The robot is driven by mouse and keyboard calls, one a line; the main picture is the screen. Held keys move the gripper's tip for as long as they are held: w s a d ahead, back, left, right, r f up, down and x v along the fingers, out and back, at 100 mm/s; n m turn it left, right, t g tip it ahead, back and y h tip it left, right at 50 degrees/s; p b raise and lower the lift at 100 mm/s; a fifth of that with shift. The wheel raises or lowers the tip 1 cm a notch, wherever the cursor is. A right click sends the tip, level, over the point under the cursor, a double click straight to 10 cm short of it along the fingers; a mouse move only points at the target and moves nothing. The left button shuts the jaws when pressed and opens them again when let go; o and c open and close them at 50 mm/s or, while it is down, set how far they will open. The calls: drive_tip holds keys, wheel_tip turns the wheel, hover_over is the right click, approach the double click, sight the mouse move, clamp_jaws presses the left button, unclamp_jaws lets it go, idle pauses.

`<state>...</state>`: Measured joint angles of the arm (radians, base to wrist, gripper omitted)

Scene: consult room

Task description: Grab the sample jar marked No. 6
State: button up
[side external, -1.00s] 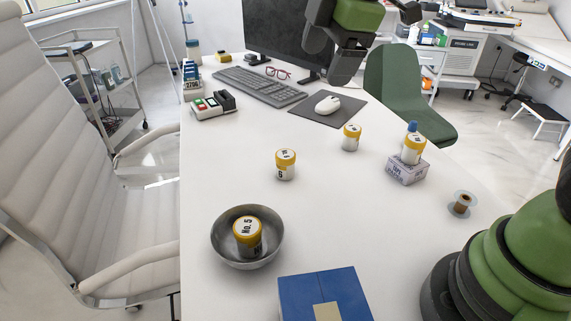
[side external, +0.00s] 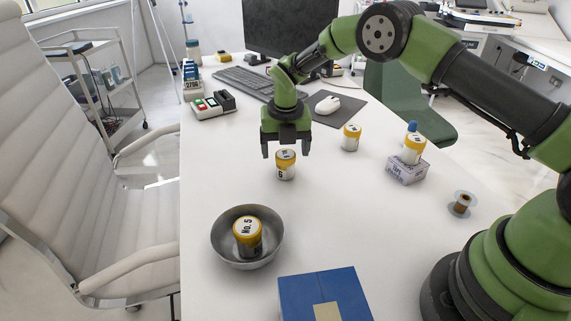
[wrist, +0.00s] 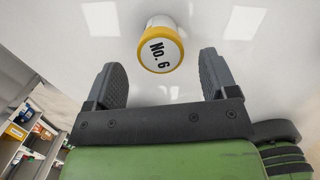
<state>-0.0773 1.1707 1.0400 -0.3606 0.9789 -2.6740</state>
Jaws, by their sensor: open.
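The sample jar marked No. 6 (side external: 286,166) stands upright on the white desk, with a white body and a yellow-rimmed lid. In the wrist view its lid label "No. 6" (wrist: 161,52) faces me, just beyond and between the fingertips. My gripper (side external: 287,152) is open and empty, directly over and slightly behind this jar in the side view. In the wrist view the two dark fingers (wrist: 162,75) are spread wider than the jar, and neither touches it.
A jar marked No. 5 (side external: 247,234) sits in a metal bowl (side external: 220,252). Another yellow-lidded jar (side external: 351,138) stands right of No. 6, and one (side external: 413,149) sits on a small box (side external: 406,172). A blue box (side external: 300,298) lies in front; the desk around No. 6 is clear.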

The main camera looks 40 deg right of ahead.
sight(286, 155)
drive_tip(key=f, duration=0.5)
drive_tip(key=shift+w+d+f, duration=0.1)
drive_tip(key=shift+w+d, duration=0.2)
drive_tip(key=shift+d, duration=0.05)
drive_tip(key=shift+c, duration=0.4)
drive_tip(key=c, duration=0.9)
